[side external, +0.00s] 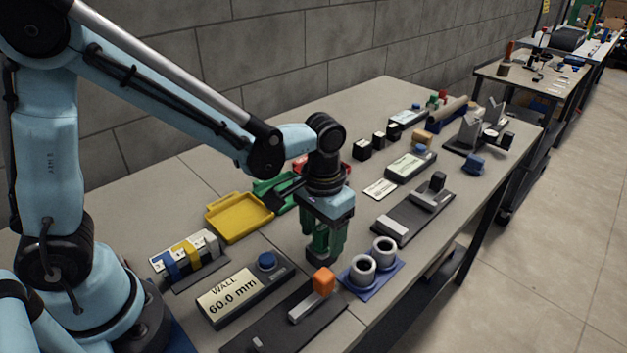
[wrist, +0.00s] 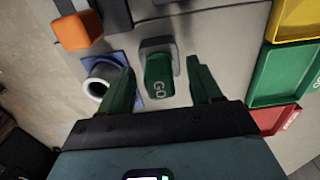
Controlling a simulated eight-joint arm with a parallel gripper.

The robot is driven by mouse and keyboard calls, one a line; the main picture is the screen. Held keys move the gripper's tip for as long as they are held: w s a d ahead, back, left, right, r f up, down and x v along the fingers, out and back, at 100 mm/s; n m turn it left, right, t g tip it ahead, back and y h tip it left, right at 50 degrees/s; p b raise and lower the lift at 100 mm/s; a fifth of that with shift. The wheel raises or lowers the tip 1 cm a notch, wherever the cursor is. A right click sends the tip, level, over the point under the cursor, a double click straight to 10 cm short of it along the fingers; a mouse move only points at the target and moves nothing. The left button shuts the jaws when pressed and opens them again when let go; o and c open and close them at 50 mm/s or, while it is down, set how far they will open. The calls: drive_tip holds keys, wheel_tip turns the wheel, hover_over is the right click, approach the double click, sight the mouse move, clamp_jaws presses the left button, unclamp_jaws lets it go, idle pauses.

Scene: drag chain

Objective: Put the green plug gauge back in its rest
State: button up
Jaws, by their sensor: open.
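My gripper (wrist: 166,80) is open, one green finger on each side of the gauge, with visible gaps. In the side external view my gripper (side external: 323,258) points down, low over the table behind the blue ring base; its fingers largely hide the gauge. I cannot tell whether the gauge touches the table. I cannot pick out its rest for certain.
A blue base (side external: 352,284) with two grey rings stands close in front of my gripper. An orange-handled slide (side external: 322,282) and the WALL 60.0 mm display (side external: 228,300) are nearby. A yellow tray (side external: 238,216) lies behind left. A dark gauge board (side external: 410,214) lies to the right.

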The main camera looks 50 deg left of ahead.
drive_tip(key=shift+r, duration=0.1)
wheel_tip(320, 180, up, 12)
idle(0.7)
drive_tip(key=s+a+f+t, duration=0.2)
drive_tip(key=s+a+t, duration=0.3)
drive_tip(key=a, duration=0.5)
drive_tip(key=shift+s+t, duration=0.3)
drive_tip(key=shift+t, duration=0.8)
